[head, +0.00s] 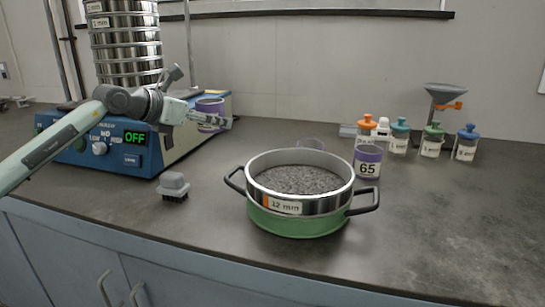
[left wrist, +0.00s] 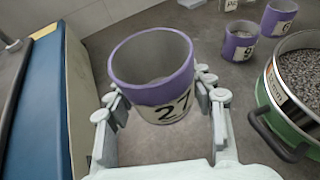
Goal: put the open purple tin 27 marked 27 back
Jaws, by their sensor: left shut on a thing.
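The open purple tin 27 (left wrist: 152,75) has a purple rim and a white label with 27. It is between the fingers of my left gripper (left wrist: 165,112), which is shut on it. In the head view the tin (head: 210,107) is upright in front of the blue shaker's right end, partly hidden by my left gripper (head: 213,121). It appears held above the counter. Its inside looks grey and I cannot tell what is in it. My right gripper is not in view.
A 12 mm sieve (head: 297,204) on a green pan (head: 300,222) holds grey grains. Tin 65 (head: 368,161) stands behind it. A brush (head: 174,186) lies left. Several capped bottles (head: 400,137) and a funnel stand (head: 446,97) are at the back right. The shaker (head: 131,143) reads OFF.

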